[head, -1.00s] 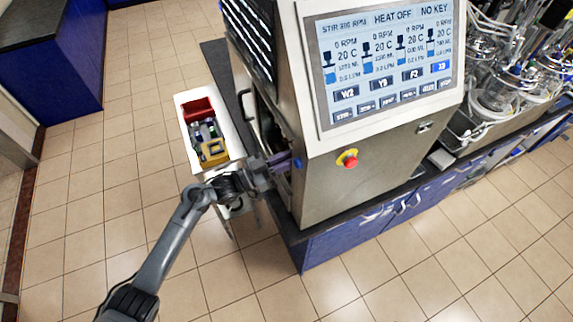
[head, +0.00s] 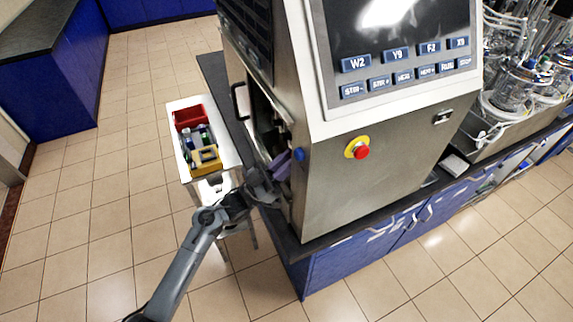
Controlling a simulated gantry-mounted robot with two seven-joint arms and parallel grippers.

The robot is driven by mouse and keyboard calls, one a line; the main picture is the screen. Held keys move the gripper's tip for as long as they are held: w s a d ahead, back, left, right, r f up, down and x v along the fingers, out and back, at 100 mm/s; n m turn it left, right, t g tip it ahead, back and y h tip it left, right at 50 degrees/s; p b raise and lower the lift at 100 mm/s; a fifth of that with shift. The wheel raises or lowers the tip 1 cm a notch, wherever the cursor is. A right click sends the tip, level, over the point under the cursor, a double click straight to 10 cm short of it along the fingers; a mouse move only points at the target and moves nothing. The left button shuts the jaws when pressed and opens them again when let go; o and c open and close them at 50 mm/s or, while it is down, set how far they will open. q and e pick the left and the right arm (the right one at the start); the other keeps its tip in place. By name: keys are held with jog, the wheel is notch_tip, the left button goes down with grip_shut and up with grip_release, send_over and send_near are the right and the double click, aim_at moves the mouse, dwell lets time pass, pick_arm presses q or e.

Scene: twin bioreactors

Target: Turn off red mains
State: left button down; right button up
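The steel control cabinet (head: 380,195) stands at centre right. Its screen (head: 390,40) is dark apart from a bright reflection, with lit-looking labelled buttons below it. A red knob on a yellow disc (head: 358,148) is on the cabinet's front. My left gripper (head: 283,170) is at the cabinet's left side, by the opening behind the side door. Its fingertips are at a purple-grey part there, and I cannot tell whether they are open or shut. No red mains switch is clearly visible inside the opening. My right gripper is not in view.
A white cart (head: 228,160) left of the cabinet holds a red bin (head: 188,117) and a yellow-framed item (head: 205,158). Glass bioreactor vessels (head: 512,92) stand on the bench at the right. A black door handle (head: 238,102) sticks out on the cabinet's left side. The tiled floor at left is clear.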

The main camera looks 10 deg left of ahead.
pick_arm(q)
jog(key=c, duration=1.3)
grip_release()
jog(key=shift+f, duration=0.1)
jog(key=b+v, duration=0.1)
jog(key=v, duration=0.9)
jog(key=shift+s+a+f, duration=0.15)
jog(key=shift+s+a, duration=0.1)
